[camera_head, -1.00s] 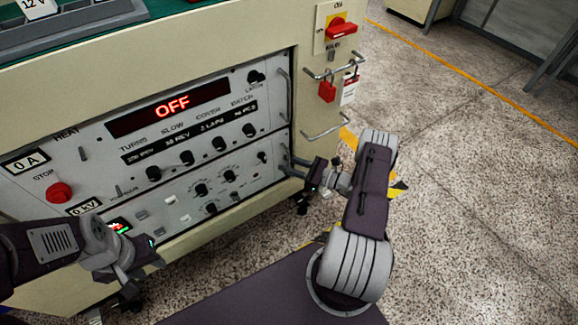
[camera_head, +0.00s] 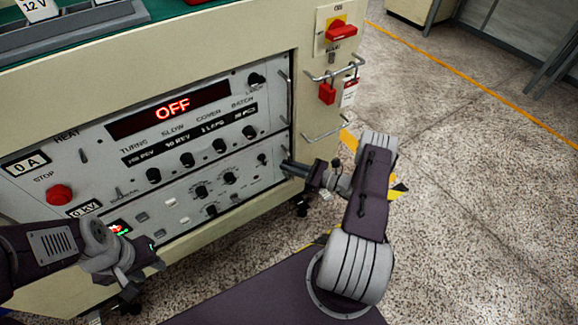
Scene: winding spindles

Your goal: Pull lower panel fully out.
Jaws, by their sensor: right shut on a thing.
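The lower panel (camera_head: 243,190) is a pale grey front with several black knobs and small buttons, low in the cabinet. It looks flush with the panel above. A handle (camera_head: 284,157) stands at its right edge, mostly hidden by my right gripper. My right gripper (camera_head: 290,168) is shut on this handle, its arm reaching in from the right. My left gripper (camera_head: 145,277) is beside the panel's lower left part, in front of the cabinet. Its fingers are dark and small, so I cannot tell whether it is open. My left arm hides the panel's left end.
The upper panel (camera_head: 222,136) carries a red display reading OFF, knobs and a red stop button (camera_head: 59,194). A red switch (camera_head: 341,32), a red padlock (camera_head: 327,93) and rails (camera_head: 322,135) are on the cabinet's right side. Speckled floor (camera_head: 460,200) to the right is clear.

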